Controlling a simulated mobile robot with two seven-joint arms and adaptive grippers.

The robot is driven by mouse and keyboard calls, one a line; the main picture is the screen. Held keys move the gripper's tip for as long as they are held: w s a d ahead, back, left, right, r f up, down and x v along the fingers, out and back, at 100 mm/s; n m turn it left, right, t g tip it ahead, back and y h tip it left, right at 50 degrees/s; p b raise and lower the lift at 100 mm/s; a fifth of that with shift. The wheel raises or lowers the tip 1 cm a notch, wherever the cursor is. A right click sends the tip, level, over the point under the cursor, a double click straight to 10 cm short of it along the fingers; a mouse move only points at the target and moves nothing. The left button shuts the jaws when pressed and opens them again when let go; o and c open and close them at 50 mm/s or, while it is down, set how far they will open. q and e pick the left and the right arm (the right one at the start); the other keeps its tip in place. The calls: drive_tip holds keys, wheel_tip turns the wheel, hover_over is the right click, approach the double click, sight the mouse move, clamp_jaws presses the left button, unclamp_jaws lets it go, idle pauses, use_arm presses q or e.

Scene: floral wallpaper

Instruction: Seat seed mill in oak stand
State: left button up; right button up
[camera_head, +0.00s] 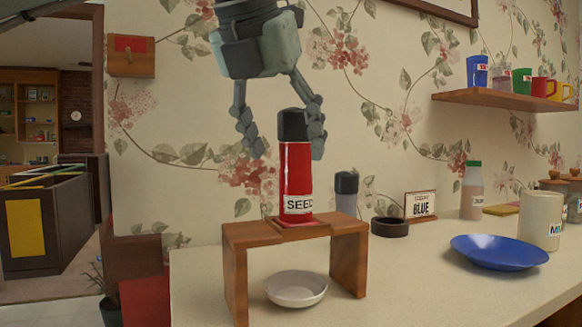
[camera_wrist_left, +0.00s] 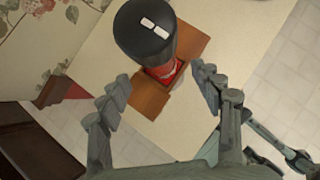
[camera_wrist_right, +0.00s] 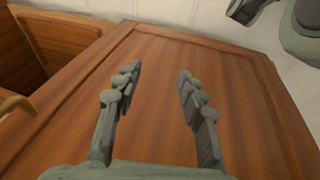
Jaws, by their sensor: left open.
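The seed mill (camera_head: 297,170) is a red cylinder with a dark cap and a "SEED" label. It stands upright at the red-edged spot on top of the wooden stand (camera_head: 345,245); whether its base is fully down in it I cannot tell. My left gripper (camera_head: 283,143) is open, pointing down, with its fingers either side of the cap in the head view. In the left wrist view the dark cap (camera_wrist_left: 145,30) shows beyond the open fingertips, and no contact is visible. My right gripper (camera_wrist_right: 158,72) is open and empty in the right wrist view, before a wooden panel.
A pale bowl (camera_head: 296,288) sits under the stand. A grey-capped shaker (camera_head: 346,195), dark ring (camera_head: 390,227), "TODAY BLUE" sign (camera_head: 420,205), blue plate (camera_head: 498,252) and white canister (camera_head: 541,220) stand to the right. A wooden panel (camera_wrist_right: 220,60) fills the right wrist view.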

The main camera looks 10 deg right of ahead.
use_arm(q)
drive_tip(key=v, duration=0.6)
idle(0.4)
